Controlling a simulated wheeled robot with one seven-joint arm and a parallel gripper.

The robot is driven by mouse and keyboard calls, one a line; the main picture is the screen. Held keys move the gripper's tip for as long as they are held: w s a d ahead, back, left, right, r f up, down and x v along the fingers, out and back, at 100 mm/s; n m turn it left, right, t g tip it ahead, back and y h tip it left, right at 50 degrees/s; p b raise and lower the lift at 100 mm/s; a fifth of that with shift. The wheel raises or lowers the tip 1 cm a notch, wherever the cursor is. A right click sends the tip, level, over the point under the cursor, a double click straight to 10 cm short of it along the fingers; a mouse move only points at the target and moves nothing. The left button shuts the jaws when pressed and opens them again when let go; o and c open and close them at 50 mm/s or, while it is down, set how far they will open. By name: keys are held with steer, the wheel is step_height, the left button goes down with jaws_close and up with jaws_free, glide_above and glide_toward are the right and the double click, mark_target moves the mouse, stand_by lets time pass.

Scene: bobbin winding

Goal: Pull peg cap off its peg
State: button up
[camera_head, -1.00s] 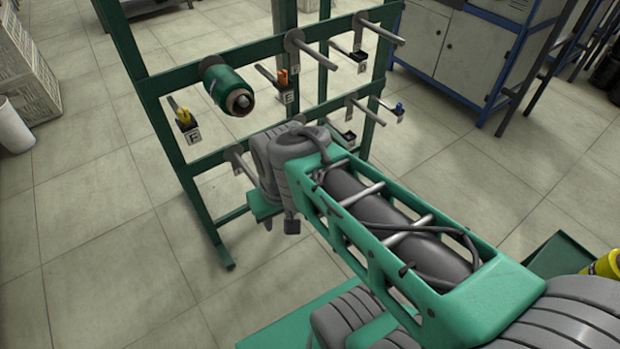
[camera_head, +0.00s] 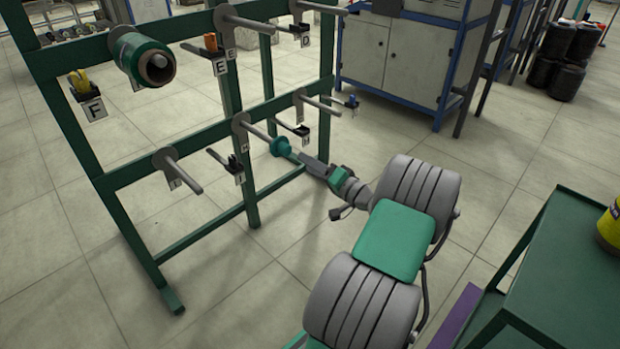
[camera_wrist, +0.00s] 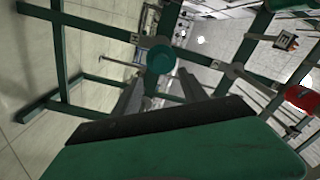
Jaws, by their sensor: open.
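The teal peg cap (camera_head: 280,147) sits on the end of a lower-row peg of the green rack, in the middle of the head view. In the wrist view the cap (camera_wrist: 160,59) shows as a round teal face just beyond the fingertips, roughly centred between them. My gripper (camera_head: 303,160) points at the cap from the front right, its tips close to it. In the wrist view my gripper (camera_wrist: 161,82) is open, with a finger on each side and nothing between them. Whether a fingertip touches the cap I cannot tell.
The green rack (camera_head: 133,178) carries bare pegs on both sides of the capped one, including a lower-left peg (camera_head: 184,176). A green bobbin (camera_head: 142,60) hangs at upper left. Small lettered holders stick out between pegs. A green table (camera_head: 560,270) stands at right.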

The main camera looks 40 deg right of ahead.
mark_target(288, 151)
steer(key=w, duration=0.9)
steer(key=shift+a+r+p, duration=0.1)
steer(key=shift+a+p, duration=0.2)
steer(key=shift+p, duration=0.1)
jaws_close()
stand_by(0.4)
steer(key=s, duration=0.6)
stand_by(0.8)
steer(key=shift+d, duration=0.1)
